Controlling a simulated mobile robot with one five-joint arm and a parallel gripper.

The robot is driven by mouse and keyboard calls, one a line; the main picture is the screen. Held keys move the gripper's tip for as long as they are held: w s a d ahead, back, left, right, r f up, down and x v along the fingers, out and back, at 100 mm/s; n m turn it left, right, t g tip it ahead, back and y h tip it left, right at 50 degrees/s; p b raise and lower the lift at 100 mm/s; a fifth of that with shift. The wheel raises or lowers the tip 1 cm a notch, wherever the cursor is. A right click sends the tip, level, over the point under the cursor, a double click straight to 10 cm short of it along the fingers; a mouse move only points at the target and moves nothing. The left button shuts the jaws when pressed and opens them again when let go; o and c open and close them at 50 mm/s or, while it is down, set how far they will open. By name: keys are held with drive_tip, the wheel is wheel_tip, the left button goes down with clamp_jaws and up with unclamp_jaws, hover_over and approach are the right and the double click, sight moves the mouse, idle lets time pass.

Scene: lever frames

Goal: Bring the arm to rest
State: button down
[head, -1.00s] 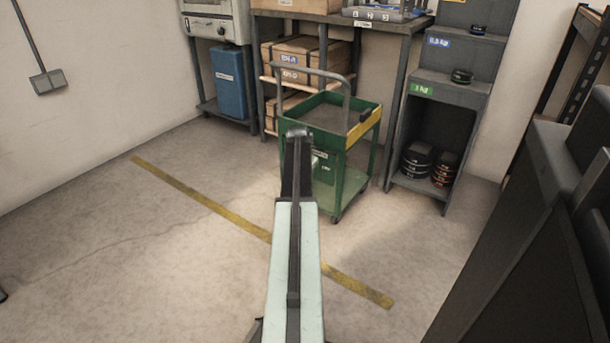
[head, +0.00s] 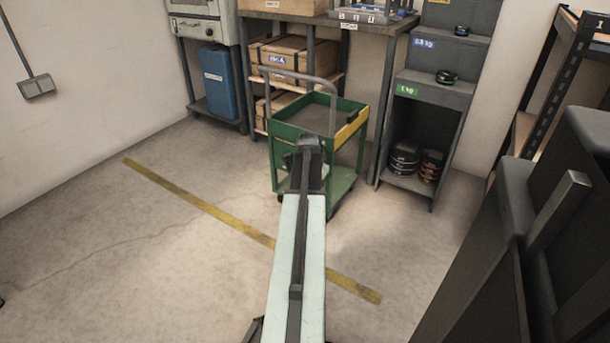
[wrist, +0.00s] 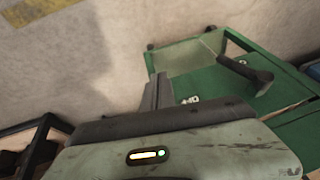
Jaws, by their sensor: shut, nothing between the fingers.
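My arm reaches forward from the bottom middle of the head view, with a pale green link and a dark bar along it. Its far end overlaps the green cart (head: 345,180) in that view. My gripper's fingers show as a narrow dark grey pair (wrist: 157,92) in the wrist view, close together and empty. They point toward the green cart (wrist: 205,90), which fills the upper right there. I cannot tell how far the fingers are from it. In the head view the gripper is not clearly visible behind the arm's end.
A yellow floor line (head: 215,210) crosses in front of the cart. A bench with crates (head: 293,62), a blue bin (head: 222,82) and a grey weight shelf (head: 440,90) stand behind. Dark bulky structure blocks the right side.

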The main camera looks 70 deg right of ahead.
drive_tip(key=shift+s+a+r, duration=0.2)
drive_tip(key=shift+s+a, duration=0.15)
drive_tip(key=shift+s, duration=0.2)
